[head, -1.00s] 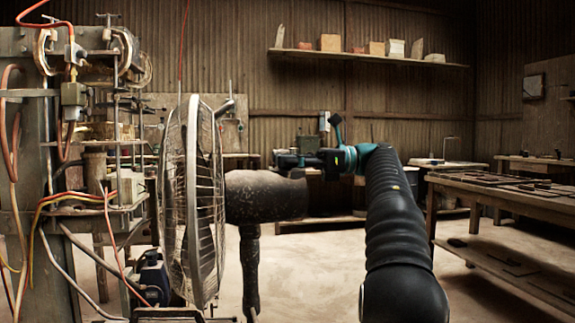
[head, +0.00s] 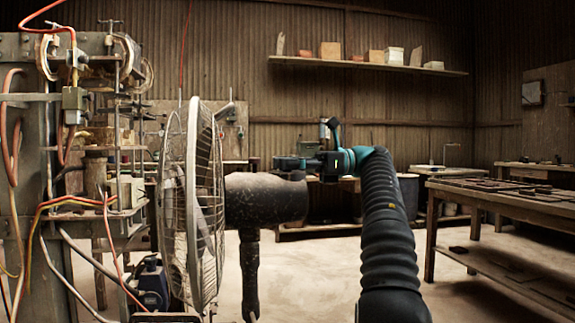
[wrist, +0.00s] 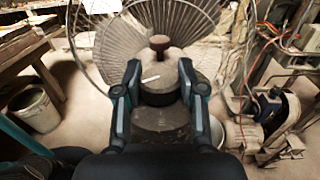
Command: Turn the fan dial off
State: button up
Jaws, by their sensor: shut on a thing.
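The fan stands at the left of the head view, with its wire cage (head: 205,200) side-on and its dark, worn motor housing (head: 265,198) behind it. My gripper (head: 289,174) is over the rear end of the housing. In the wrist view, my gripper (wrist: 159,72) has one finger on each side of a grey round dial (wrist: 162,68) with a short white mark, and is shut on it. The white mark slants slightly, nearly crosswise between the fingers. A brown knob (wrist: 159,42) stands just beyond the dial. The dial's setting labels cannot be made out.
A machine with cables and hoses (head: 75,150) stands close at the left. A wooden workbench (head: 500,197) is at the right, and a wall shelf (head: 370,65) holds blocks. A bucket (wrist: 35,108) stands on the floor. Floor between fan and bench is mostly clear.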

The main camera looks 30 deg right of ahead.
jog(key=o, duration=1.2)
jog(key=shift+c, duration=0.2)
jog(key=shift+r+m+t+p, duration=0.2)
jog(key=shift+m+t+p, duration=0.3)
jog(key=shift+t+p, duration=0.2)
jog(key=shift+m+t+h+p, duration=0.3)
jog(key=shift+t+p, duration=0.05)
jog(key=shift+t, duration=0.15)
